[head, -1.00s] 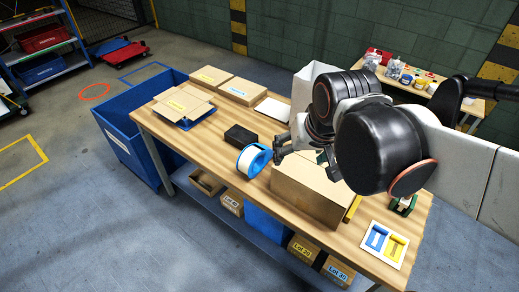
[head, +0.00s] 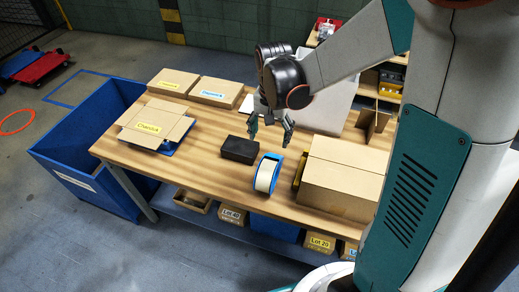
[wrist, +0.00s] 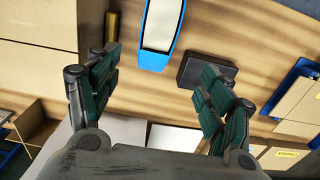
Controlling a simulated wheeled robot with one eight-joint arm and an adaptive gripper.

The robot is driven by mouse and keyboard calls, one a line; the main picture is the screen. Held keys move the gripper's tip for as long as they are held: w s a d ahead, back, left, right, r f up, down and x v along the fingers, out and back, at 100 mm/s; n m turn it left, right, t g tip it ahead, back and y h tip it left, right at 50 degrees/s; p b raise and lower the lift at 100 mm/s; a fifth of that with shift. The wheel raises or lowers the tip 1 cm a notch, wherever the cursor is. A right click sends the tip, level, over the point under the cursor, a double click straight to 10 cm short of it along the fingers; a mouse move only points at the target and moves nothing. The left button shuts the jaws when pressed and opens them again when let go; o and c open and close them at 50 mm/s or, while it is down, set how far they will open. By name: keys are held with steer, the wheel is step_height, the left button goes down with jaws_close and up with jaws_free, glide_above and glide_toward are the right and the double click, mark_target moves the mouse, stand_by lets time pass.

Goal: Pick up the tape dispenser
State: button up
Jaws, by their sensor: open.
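The tape dispenser (head: 268,174), a blue frame around a broad whitish roll, stands on the wooden table between a black block and a large carton. In the wrist view the tape dispenser (wrist: 163,25) is at the top centre, beyond the fingertips and roughly between their lines. My gripper (head: 270,138) is open and empty, pointing down over the table just behind the dispenser in the head view. Its two dark green fingers (wrist: 156,65) are spread wide in the wrist view. None of them appears to touch the dispenser.
A black block (head: 240,150) lies close left of the dispenser, and a large carton (head: 342,178) stands close right. Flat cartons (head: 214,91) lie at the back left. A blue bin (head: 73,140) stands off the table's left end. The table front is clear.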

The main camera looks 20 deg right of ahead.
mark_target(270, 161)
step_height(270, 161, down, 8)
steer(key=b, duration=0.2)
steer(key=shift+f+b, duration=0.2)
steer(key=shift+b, duration=0.2)
steer(key=shift+s+d+f+b, duration=0.1)
steer(key=shift+f+b, duration=0.6)
steer(key=shift+f, duration=0.65)
steer(key=shift+s+d+f+b, duration=0.1)
steer(key=shift+f+b, duration=0.55)
steer(key=shift+f, duration=0.7)
steer(key=shift+r, duration=0.1)
steer(key=c, duration=1.1)
